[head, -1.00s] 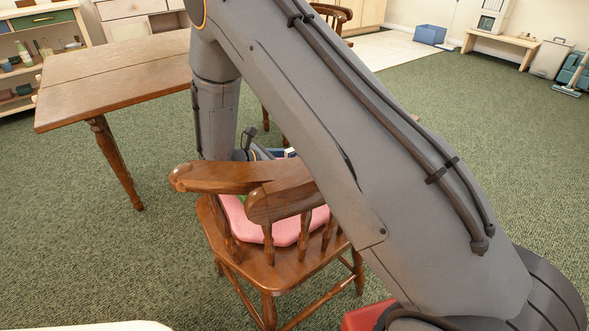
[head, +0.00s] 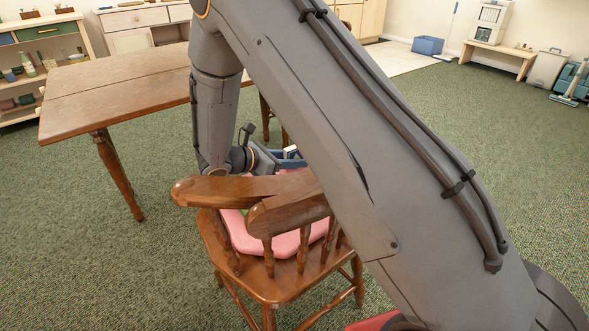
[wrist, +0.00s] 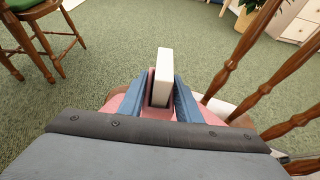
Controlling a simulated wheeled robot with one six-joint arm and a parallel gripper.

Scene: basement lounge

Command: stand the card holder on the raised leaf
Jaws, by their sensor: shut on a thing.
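The card holder (wrist: 163,72) looks like a pale, narrow upright block in the wrist view. My gripper (wrist: 158,98) is shut on it, with a blue finger on each side. In the head view my gripper (head: 287,157) shows partly above the chair seat, behind the chair's back rail; my arm hides part of it. The wooden table (head: 120,90) stands at the left of the head view, apart from the gripper. A seam runs along its top, and its leaf lies level with the rest.
A wooden chair (head: 255,212) with a pink cushion (head: 285,242) is close around and below my gripper; its spindles (wrist: 245,60) rise at the right of the wrist view. Shelves (head: 30,60) stand behind the table. Green carpet is open at the right.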

